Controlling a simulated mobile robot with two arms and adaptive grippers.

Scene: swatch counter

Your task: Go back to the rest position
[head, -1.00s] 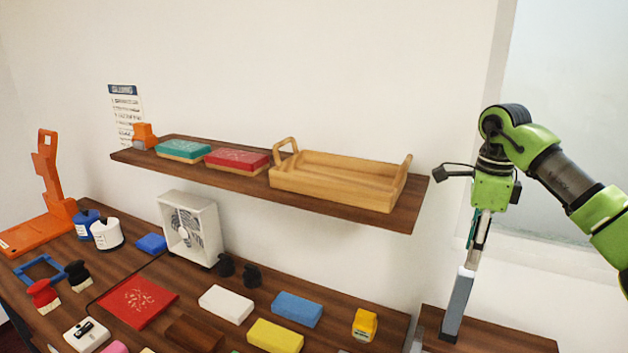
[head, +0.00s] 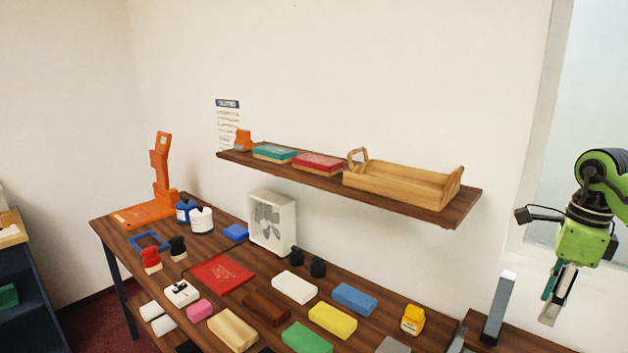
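My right gripper (head: 556,295) hangs at the right edge of the head view, pointing down, beside the wall and above the right end of the dark wooden counter. It is apart from the shelf and the counter items. Its fingers are seen nearly edge-on, so I cannot tell whether they are open or shut. A grey upright bar (head: 498,308) stands just left of it, and the two look apart. My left gripper does not show.
The counter (head: 375,338) holds several coloured blocks, a red square mat (head: 222,274) and a white fan (head: 272,222). A wall shelf (head: 420,210) carries a wooden tray (head: 400,185) and two pads. An orange stand (head: 160,180) is at the far left.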

